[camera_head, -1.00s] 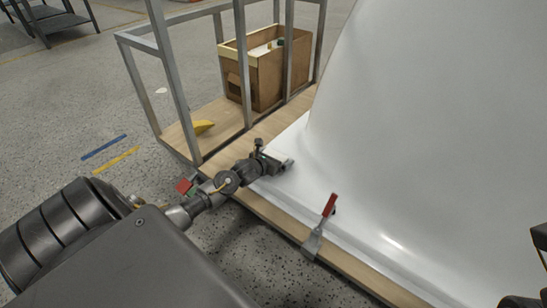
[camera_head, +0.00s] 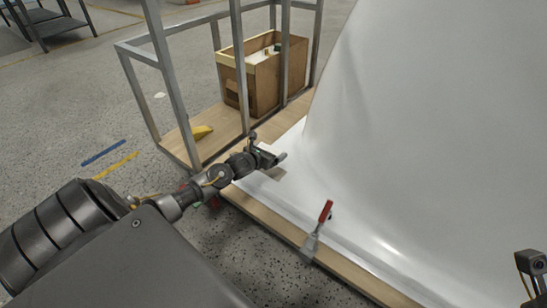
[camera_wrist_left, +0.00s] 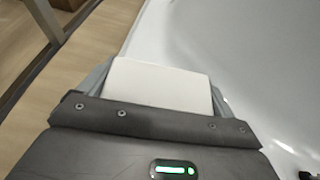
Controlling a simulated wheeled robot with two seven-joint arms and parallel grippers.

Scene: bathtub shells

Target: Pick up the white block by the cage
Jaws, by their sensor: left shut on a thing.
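The white block (camera_wrist_left: 160,82) shows in the left wrist view between the two fingers of my left gripper, with its pale flat face toward the camera. My left gripper (camera_head: 278,158) is shut on it, over the white shell's flange beside the metal cage (camera_head: 185,95). In the head view the gripper mostly hides the block.
The large white shell (camera_head: 430,120) fills the right side. A red-handled clamp (camera_head: 318,232) stands on its front edge. A wooden box (camera_head: 265,75) and a yellow object (camera_head: 202,132) are on the boards within the cage. Speckled floor lies open at left.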

